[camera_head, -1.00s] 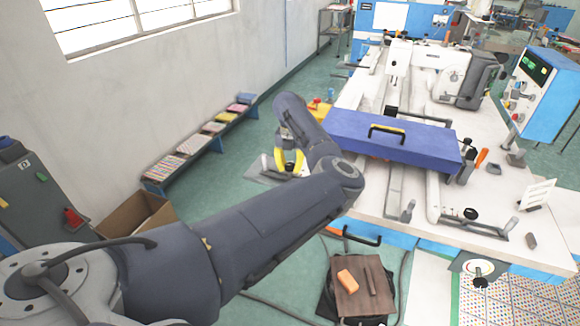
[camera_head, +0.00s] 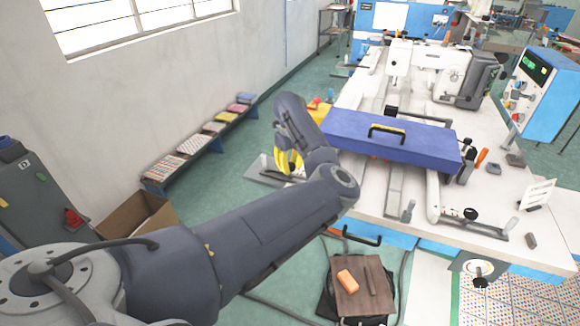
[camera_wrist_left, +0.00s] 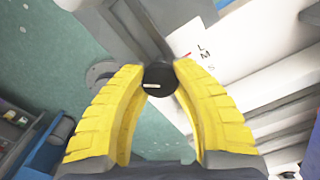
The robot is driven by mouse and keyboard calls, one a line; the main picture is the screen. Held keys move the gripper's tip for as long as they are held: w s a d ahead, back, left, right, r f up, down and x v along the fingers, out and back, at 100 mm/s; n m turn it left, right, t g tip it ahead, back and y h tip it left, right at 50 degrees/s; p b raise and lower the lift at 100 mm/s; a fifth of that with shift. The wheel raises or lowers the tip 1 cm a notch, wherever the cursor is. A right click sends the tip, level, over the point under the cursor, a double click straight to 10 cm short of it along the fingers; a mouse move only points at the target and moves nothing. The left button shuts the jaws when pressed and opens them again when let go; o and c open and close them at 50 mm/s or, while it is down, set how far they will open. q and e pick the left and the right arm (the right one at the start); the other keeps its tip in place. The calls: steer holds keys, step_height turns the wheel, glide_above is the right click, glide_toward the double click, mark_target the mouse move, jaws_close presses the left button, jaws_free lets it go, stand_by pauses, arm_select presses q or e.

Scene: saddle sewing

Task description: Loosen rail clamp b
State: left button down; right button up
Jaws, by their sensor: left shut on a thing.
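In the left wrist view, my left gripper (camera_wrist_left: 160,66) has its two yellow fingers closed around a round black knob (camera_wrist_left: 160,80) with a pale line on its face. The knob sits by a grey metal piece, beside a white surface lettered L, M, S (camera_wrist_left: 205,58) with a red mark. No label names it as clamp b. In the head view, the yellow fingers of my left gripper (camera_head: 289,162) are at the left side of the white machine table (camera_head: 375,195); the knob is hidden there. My right gripper is not in view.
A blue case (camera_head: 390,136) with a yellow-and-black handle lies across the table. Another black knob (camera_head: 471,214) and grey levers stand near the front edge. A brown mat (camera_head: 357,300) with an orange block is below. A bench with fabric stacks (camera_head: 200,147) stands along the wall.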

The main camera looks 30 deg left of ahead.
mark_target(290, 165)
arm_select(q)
steer(key=n, duration=0.5)
steer(key=shift+n, duration=2.5)
steer(key=c, duration=0.9)
jaws_free()
step_height(290, 165, up, 12)
